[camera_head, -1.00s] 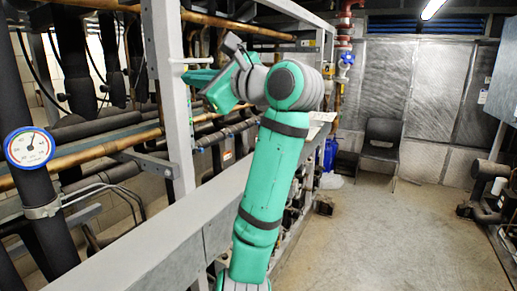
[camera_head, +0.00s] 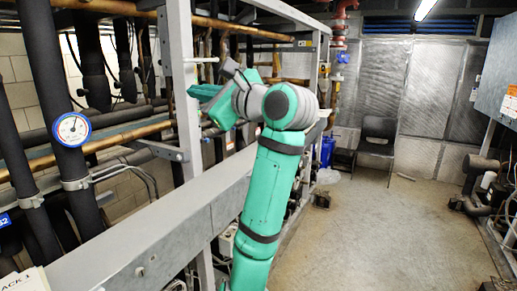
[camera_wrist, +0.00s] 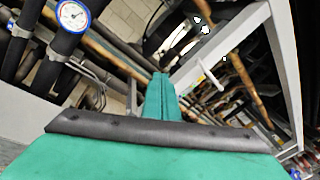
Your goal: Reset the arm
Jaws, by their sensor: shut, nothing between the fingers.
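My arm rises in the middle of the head view and bends at the top toward the rack on the left. My gripper (camera_head: 205,92) is at its end, pointing left beside the grey upright post (camera_head: 183,90). In the wrist view my gripper (camera_wrist: 161,80) shows its green fingers together, with nothing between them. Whether the fingertips touch the post cannot be told from the head view.
The compressor rack has copper pipes (camera_head: 130,136), black insulated pipes (camera_head: 55,110) and a round gauge (camera_head: 72,129). A grey beam (camera_head: 150,240) runs along its front. A black chair (camera_head: 377,138) stands at the back. The floor (camera_head: 390,230) on the right is clear.

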